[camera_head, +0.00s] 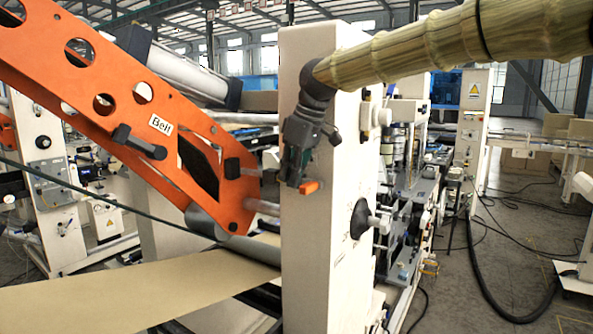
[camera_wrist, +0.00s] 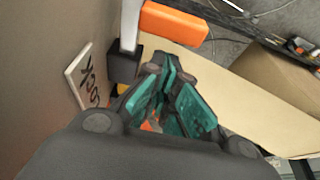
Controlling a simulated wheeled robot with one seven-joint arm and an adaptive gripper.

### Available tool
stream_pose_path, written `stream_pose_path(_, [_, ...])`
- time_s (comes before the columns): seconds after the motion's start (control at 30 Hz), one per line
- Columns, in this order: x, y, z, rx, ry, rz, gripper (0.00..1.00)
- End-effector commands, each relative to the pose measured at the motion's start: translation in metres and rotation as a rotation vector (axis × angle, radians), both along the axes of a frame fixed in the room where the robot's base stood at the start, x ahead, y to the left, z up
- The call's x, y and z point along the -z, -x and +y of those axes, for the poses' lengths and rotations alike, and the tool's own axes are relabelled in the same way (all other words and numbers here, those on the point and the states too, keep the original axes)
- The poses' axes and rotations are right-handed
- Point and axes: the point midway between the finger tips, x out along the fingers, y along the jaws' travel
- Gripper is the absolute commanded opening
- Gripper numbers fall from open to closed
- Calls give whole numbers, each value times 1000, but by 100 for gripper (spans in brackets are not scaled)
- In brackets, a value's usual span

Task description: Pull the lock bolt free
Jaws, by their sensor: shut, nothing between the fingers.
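The lock bolt shows in the wrist view as an orange grip (camera_wrist: 173,25) on a bare metal shank that meets a black block (camera_wrist: 124,64) on the panel. My gripper (camera_head: 294,180) points down along that face. In the wrist view my gripper (camera_wrist: 165,68) has teal pads, is shut and holds nothing. Its tips appear just below the orange grip in the picture; I cannot tell whether they touch. A white plate (camera_wrist: 85,78) reading "Lock" is beside the block.
The pale post (camera_head: 325,240) stands right by my gripper. An orange slotted arm (camera_head: 120,100) labelled "Belt" slopes down to a roller left of the post. A brown paper web (camera_head: 140,290) runs below.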

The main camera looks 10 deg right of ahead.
Motion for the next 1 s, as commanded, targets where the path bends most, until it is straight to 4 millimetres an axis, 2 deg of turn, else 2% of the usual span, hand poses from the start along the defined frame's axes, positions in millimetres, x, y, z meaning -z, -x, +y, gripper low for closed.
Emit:
stream_pose_path(0.13, [-3,-9,14,2,2,-1,0])
stream_pose_path(0.27, [-15,-5,7,4,-1,-5,0])
stream_pose_path(0.7, [-78,9,-9,4,0,-6,0])
stream_pose_path(1.0, [-96,13,-13,3,-1,-4,0])
